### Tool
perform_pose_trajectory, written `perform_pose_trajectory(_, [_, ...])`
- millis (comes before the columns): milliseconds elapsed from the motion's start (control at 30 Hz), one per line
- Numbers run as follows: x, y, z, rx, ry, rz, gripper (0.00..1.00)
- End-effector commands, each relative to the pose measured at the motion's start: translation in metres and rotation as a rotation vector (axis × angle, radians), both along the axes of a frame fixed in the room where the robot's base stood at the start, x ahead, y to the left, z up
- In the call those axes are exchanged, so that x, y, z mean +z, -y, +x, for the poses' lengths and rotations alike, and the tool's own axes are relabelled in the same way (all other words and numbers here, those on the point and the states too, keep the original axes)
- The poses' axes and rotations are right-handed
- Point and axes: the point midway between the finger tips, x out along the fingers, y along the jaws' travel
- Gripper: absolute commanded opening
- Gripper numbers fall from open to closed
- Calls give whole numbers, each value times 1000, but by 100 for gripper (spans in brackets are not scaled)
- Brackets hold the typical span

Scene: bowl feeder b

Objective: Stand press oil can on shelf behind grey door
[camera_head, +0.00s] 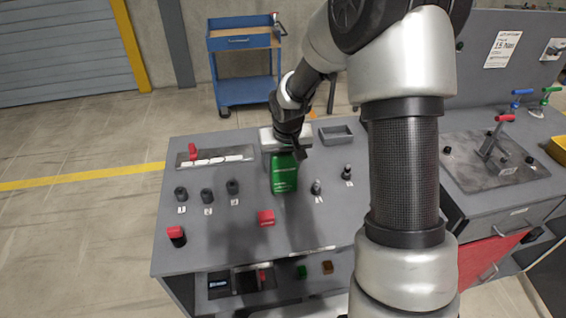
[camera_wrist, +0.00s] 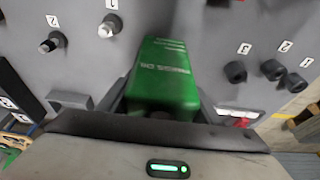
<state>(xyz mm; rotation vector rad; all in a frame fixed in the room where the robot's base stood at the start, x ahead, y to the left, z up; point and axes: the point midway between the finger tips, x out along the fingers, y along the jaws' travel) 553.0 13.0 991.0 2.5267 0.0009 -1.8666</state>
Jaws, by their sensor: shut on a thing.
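The press oil can is a green block-shaped can (camera_head: 284,174) with pale lettering. My gripper (camera_head: 283,155) is shut on it, over the grey bench top. In the wrist view the can (camera_wrist: 166,78) sits between the two fingers, its "Press Oil" print readable. I cannot tell whether the can touches the bench or hangs just above it. Under the bench top is an open shelf space (camera_head: 225,305) with small items in it. I cannot make out a grey door for certain; a red door or drawer front (camera_head: 490,262) shows at the right.
A blue cart (camera_head: 245,90) stands behind. Open floor lies to the left.

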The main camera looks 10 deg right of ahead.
Motion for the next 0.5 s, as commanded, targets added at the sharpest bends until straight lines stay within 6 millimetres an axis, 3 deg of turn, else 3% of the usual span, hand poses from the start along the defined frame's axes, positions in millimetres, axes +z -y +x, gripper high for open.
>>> perform_pose_trajectory(267, [-2, 0, 1, -1, 3, 0, 22])
perform_pose_trajectory(300, [-3, 0, 0, -1, 1, 0, 60])
perform_pose_trajectory(400, [-2, 0, 0, -1, 1, 0, 77])
perform_pose_trajectory(500, [-2, 0, 0, -1, 1, 0, 77])
